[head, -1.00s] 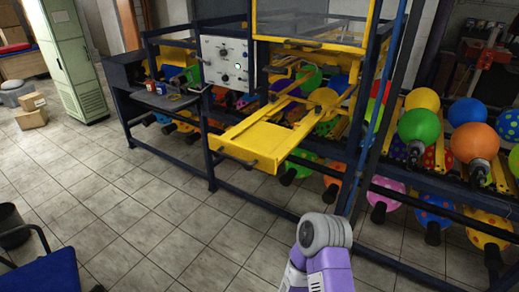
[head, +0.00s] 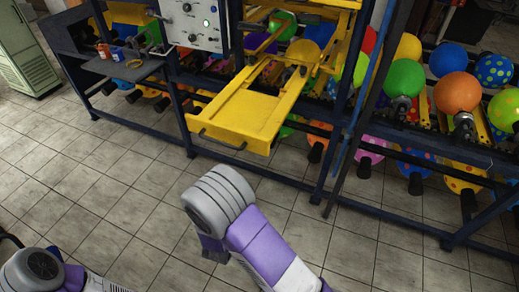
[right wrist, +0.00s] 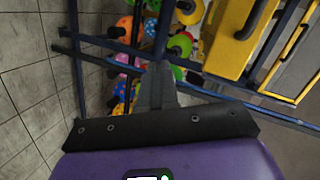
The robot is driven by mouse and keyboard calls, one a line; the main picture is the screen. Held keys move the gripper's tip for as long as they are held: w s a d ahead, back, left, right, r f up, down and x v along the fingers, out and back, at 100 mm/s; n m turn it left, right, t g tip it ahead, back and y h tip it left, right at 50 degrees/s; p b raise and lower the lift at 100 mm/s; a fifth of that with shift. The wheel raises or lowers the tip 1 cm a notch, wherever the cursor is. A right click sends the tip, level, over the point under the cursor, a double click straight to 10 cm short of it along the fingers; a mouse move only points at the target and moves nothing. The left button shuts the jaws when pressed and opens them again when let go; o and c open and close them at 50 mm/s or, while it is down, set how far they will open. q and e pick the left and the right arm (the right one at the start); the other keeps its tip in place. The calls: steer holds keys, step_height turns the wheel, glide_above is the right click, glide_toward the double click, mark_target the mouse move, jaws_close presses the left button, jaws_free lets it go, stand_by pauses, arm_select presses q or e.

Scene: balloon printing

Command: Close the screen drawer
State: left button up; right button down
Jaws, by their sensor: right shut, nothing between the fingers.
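The screen drawer (head: 238,112) is a flat yellow tray pulled out of the blue frame towards me, with a dark handle (head: 221,141) on its front. In the right wrist view the yellow drawer (right wrist: 222,35) is at the upper right, with its dark handle (right wrist: 252,18) facing right. My right gripper (right wrist: 156,72) is shut and empty, apart from the drawer and to the left of it in that view. In the head view my purple and grey right arm is in front of and below the drawer; its fingers are hidden there. My left arm shows at the bottom left, its gripper out of view.
A white control panel (head: 191,22) and a small shelf (head: 122,68) with cups stand left of the drawer. Racks of coloured balloons (head: 457,92) fill the right. Blue frame posts (head: 343,105) flank the drawer. The tiled floor (head: 110,180) in front is clear.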

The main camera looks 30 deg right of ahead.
step_height(320, 180, up, 9)
steer(key=s+m+h, duration=0.1)
steer(key=m+h, duration=0.3)
steer(key=m, duration=0.1)
steer(key=p, duration=0.3)
glide_toward(263, 148)
steer(key=shift+m, duration=0.4)
steer(key=x, duration=0.6)
steer(key=shift+w+d+f, duration=0.15)
steer(key=shift+d+f, duration=0.05)
steer(key=shift+d, duration=0.2)
steer(key=shift+w+d, duration=0.1)
